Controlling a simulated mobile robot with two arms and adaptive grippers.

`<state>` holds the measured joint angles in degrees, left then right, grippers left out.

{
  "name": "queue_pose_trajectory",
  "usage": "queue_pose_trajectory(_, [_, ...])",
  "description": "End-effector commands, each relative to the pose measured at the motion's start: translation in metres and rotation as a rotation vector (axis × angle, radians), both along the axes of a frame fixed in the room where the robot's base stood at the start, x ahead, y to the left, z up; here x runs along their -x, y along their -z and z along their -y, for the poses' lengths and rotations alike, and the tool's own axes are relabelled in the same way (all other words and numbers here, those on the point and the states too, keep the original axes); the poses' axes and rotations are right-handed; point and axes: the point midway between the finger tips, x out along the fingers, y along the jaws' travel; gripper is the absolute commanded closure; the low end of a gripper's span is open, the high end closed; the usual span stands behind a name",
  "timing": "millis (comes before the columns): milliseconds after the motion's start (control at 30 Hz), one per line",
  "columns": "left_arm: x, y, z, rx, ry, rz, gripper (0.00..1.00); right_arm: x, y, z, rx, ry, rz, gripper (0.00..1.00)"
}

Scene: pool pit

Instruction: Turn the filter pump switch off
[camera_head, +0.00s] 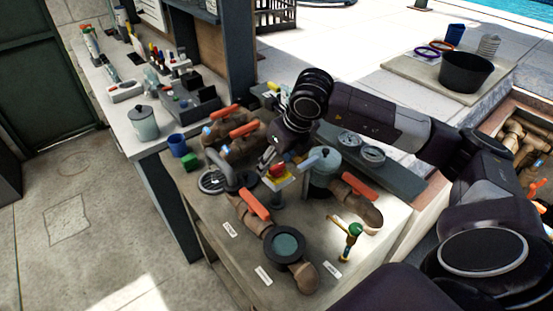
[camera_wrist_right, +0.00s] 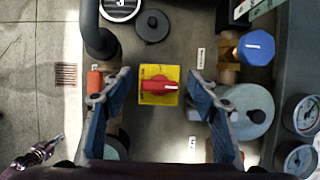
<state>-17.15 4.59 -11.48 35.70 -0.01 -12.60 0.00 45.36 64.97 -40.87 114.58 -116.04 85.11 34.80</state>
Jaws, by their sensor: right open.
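The filter pump switch is a red rotary knob (camera_wrist_right: 156,86) on a square yellow plate (camera_wrist_right: 160,96). Its bar lies crosswise in the right wrist view, with a pale tip at the right. In the head view the yellow switch box (camera_head: 282,180) stands on a post above the bench, partly hidden by my gripper. My right gripper (camera_wrist_right: 160,90) is open and empty, with its blue-padded fingers apart on either side of the switch. In the head view the right gripper (camera_head: 270,163) is just above the switch. My left gripper (camera_wrist_right: 45,150) shows small at the lower left of the wrist view; its jaws are unclear.
Pipes with orange-red valve handles (camera_head: 256,204) surround the switch. A grey-lidded canister (camera_head: 322,166) stands close at right, with gauges (camera_head: 372,154) behind it. A round strainer lid (camera_head: 286,246) and a green-topped tap (camera_head: 353,232) are in front. Open floor lies left.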

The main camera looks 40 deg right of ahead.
Motion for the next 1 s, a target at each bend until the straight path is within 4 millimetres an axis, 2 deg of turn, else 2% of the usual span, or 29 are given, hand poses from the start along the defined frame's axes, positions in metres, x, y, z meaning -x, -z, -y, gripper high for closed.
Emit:
queue_pose_trajectory(167, [0.001, 0.001, 0.000, -0.001, 0.000, -0.003, 1.00, 0.000, 0.000, 0.000, 0.000, 0.000, 0.000, 0.46])
queue_pose_trajectory(567, [0.002, 0.001, 0.000, -0.001, 0.000, -0.004, 1.00, 0.000, 0.000, 0.000, 0.000, 0.000, 0.001, 0.88])
queue_pose_trajectory(767, [0.002, 0.003, 0.000, -0.001, 0.000, -0.004, 1.00, 0.000, 0.001, 0.000, 0.001, -0.013, 0.001, 0.88])
queue_pose_trajectory(1000, [0.002, 0.017, 0.000, -0.001, 0.000, -0.004, 1.00, -0.001, 0.003, 0.001, 0.000, -0.104, 0.002, 0.88])
